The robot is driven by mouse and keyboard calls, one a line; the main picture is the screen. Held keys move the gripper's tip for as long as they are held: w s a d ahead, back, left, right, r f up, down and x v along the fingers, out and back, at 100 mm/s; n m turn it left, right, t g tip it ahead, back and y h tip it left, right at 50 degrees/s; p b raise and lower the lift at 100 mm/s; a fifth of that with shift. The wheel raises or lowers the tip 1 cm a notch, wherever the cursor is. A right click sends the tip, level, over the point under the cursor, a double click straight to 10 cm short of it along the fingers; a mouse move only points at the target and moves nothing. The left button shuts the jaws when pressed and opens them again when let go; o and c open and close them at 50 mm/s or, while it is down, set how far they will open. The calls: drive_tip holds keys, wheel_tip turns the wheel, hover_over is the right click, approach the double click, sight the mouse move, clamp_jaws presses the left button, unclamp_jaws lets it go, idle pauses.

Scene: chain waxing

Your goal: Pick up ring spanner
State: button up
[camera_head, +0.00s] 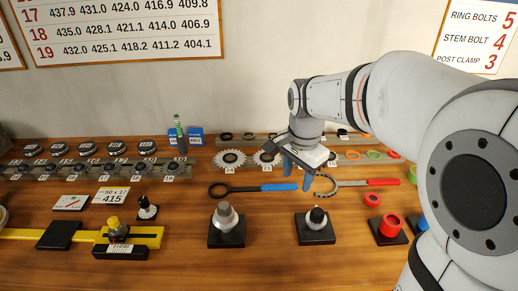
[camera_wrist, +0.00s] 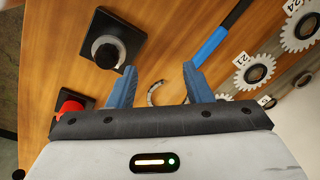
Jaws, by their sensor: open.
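A spanner with a blue handle (camera_head: 278,187) and a black closed ring at its left end lies flat on the wooden table in the head view. Its blue handle (camera_wrist: 211,45) also shows in the wrist view, right of my fingers, with the ring end out of frame. A second spanner (camera_head: 365,183) has a red handle and an open hook end. My gripper (camera_head: 297,178) is open and empty, pointing down above the table between the two tools. In the wrist view, the hook end (camera_wrist: 154,92) shows between my fingers (camera_wrist: 159,69), which look above it; contact cannot be told.
Black bases with posts (camera_head: 228,238) (camera_head: 318,234) stand in front of the spanners. Toothed sprockets (camera_head: 230,158) stand behind on a grey rack. Bare table lies left of the ring end.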

sight(267, 186)
drive_tip(key=w+a+f+m, duration=0.1)
drive_tip(key=w+a+m, duration=0.1)
drive_tip(key=w, duration=0.1)
drive_tip(key=w+a+f+m, duration=0.1)
drive_tip(key=w+a+m, duration=0.1)
drive_tip(key=w, duration=0.1)
drive_tip(key=w+a+f+m+g, duration=0.1)
drive_tip(key=w+a+m, duration=0.1)
drive_tip(key=w+m, duration=0.1)
drive_tip(key=shift+w+f, duration=0.3)
drive_tip(key=shift+w, duration=0.15)
drive_tip(key=shift+w+a+f+m, duration=0.1)
drive_tip(key=shift+f+m, duration=0.05)
drive_tip(key=shift+f, duration=0.2)
drive_tip(key=shift+w+a+f+m, duration=0.1)
drive_tip(key=shift+f+m, duration=0.05)
drive_tip(key=shift+f, duration=0.2)
wheel_tip(267, 186, down, 7)
drive_tip(key=shift+s+r, duration=0.15)
drive_tip(key=shift+r, duration=0.05)
drive_tip(key=shift+c, duration=0.5)
clamp_jaws()
